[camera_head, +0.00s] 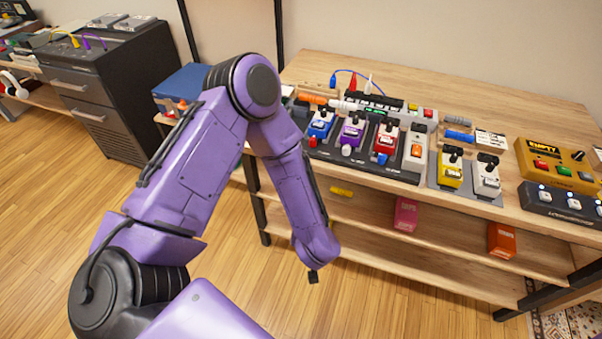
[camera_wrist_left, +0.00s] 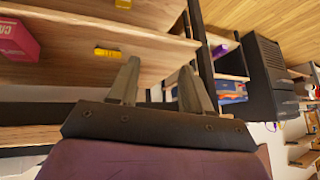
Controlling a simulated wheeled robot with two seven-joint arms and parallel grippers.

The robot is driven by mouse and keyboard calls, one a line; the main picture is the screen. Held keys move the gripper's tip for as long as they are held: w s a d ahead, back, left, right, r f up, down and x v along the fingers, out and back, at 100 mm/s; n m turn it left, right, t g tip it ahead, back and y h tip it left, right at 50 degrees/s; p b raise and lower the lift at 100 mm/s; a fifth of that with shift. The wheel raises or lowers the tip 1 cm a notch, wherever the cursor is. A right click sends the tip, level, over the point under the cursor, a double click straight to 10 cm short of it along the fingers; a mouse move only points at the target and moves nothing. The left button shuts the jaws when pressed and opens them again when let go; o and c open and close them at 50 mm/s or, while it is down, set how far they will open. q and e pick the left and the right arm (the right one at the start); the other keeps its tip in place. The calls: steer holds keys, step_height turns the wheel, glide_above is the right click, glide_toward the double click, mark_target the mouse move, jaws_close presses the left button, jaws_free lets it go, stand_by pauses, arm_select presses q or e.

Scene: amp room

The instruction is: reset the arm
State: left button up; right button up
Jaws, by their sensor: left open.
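My purple left arm (camera_head: 190,160) rises from the bottom left in the head view, bends at the elbow and hangs its forearm down in front of the workbench. Its wrist end is low, beside the bench's lower shelf, with only a small dark tip showing there. In the left wrist view my left gripper (camera_wrist_left: 160,63) has its two grey fingers spread apart with nothing between them. The fingers show against the shelf and its frame. My right gripper is in neither view.
The wooden workbench (camera_head: 460,90) holds several effect pedals and cables. Its lower shelf (camera_head: 365,218) carries a yellow item (camera_head: 341,191), a pink box (camera_head: 405,214) and an orange box (camera_head: 501,240). A black cabinet (camera_head: 130,90) stands at the left. Wooden floor is open at the left.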

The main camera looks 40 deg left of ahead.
arm_select(q)
steer(key=shift+s+a+f, duration=0.1)
steer(key=shift+s+f, duration=0.2)
steer(key=shift+s, duration=0.25)
steer(key=s+a+f+g+h, duration=0.1)
steer(key=s+a+f, duration=0.1)
steer(key=s, duration=0.7)
steer(key=s+a+f+n+g+h, duration=0.1)
steer(key=s+a+f, duration=0.2)
steer(key=s, duration=0.6)
steer(key=shift+s+a+f, duration=0.2)
steer(key=shift+a+f, duration=0.1)
steer(key=shift+f, duration=0.25)
